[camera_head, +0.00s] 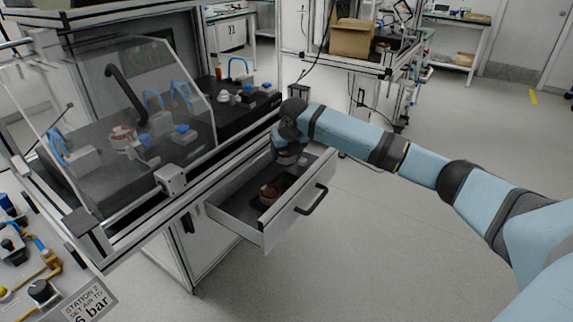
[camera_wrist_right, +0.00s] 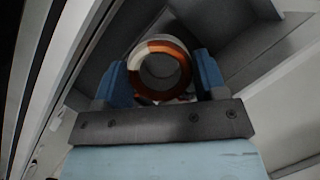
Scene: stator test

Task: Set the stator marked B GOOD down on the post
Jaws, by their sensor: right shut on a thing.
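In the right wrist view a ring-shaped stator (camera_wrist_right: 160,70), copper-coloured with a pale section, sits between the two blue fingers of my right gripper (camera_wrist_right: 162,80). The gripper is shut on it. No B GOOD marking is legible. In the head view my right gripper (camera_head: 288,153) is over the back part of the open drawer (camera_head: 232,222); the stator in it is hard to make out there. I cannot make out the post for certain. My left gripper is not in view.
The drawer juts out below a dark bench, its front with a black handle (camera_head: 311,200). A clear tilted guard (camera_head: 150,90) covers fixtures, including a reddish ring (camera_head: 123,135). Open floor (camera_head: 400,240) lies right of the drawer.

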